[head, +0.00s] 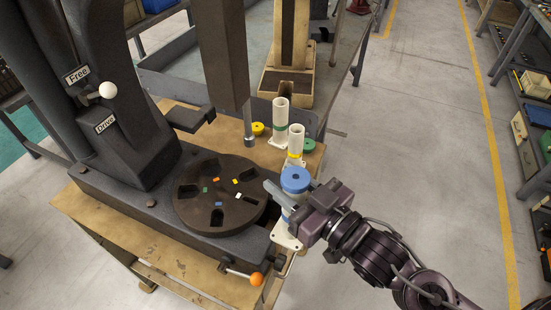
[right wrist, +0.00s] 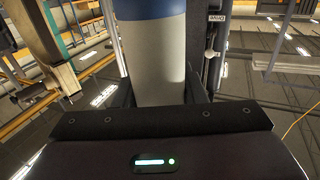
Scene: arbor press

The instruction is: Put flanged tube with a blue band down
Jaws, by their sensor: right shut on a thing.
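The flanged tube with a blue band (head: 286,239) stands upright at the right edge of the press bench, and a blue ring (head: 295,178) sits on its top. My right gripper (head: 290,203) is shut around the tube's body from the right, below the ring. In the right wrist view the pale tube (right wrist: 155,65) stands between the fingers, with blue (right wrist: 150,8) at its top. The gripper hides much of the band. Its square white flange shows below; I cannot tell whether it touches the bench. My left gripper is not in view.
A green-banded tube (head: 280,118) and a yellow-banded tube (head: 296,142) stand behind. The press's round plate (head: 219,208) is close on the left; an orange-knobbed lever (head: 256,279) is in front.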

